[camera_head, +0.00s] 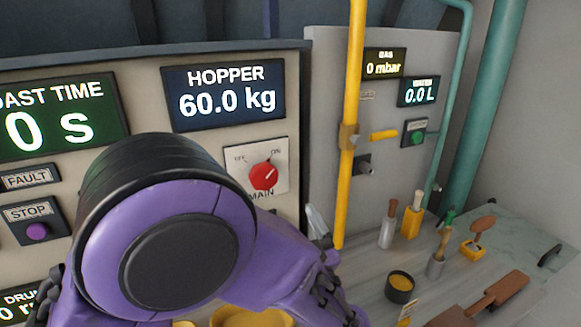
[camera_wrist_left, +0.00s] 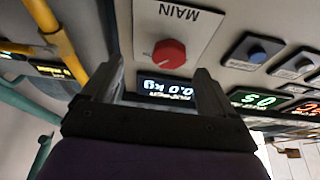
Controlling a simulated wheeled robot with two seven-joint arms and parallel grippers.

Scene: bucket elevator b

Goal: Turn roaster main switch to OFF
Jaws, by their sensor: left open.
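The roaster main switch is a red round knob (camera_head: 263,176) on a white plate marked OFF, ON and MAIN, on the beige panel below the hopper display. Its white pointer mark leans up and right, toward ON. The knob also shows in the left wrist view (camera_wrist_left: 168,54), upside down and just beyond the fingertips. My left gripper (camera_wrist_left: 163,80) is open and empty, its two fingers to either side below the knob in that picture. In the head view my purple left arm hides most of the gripper; a grey finger (camera_head: 316,219) shows right of the plate. The right gripper is not in view.
The hopper display (camera_head: 224,95) reads 60.0 kg. A purple stop button (camera_head: 37,231) sits at the left. A yellow pipe (camera_head: 350,130) stands right of the switch. A counter (camera_head: 480,255) with scoops, brushes and a round black tin (camera_head: 399,287) spreads at lower right.

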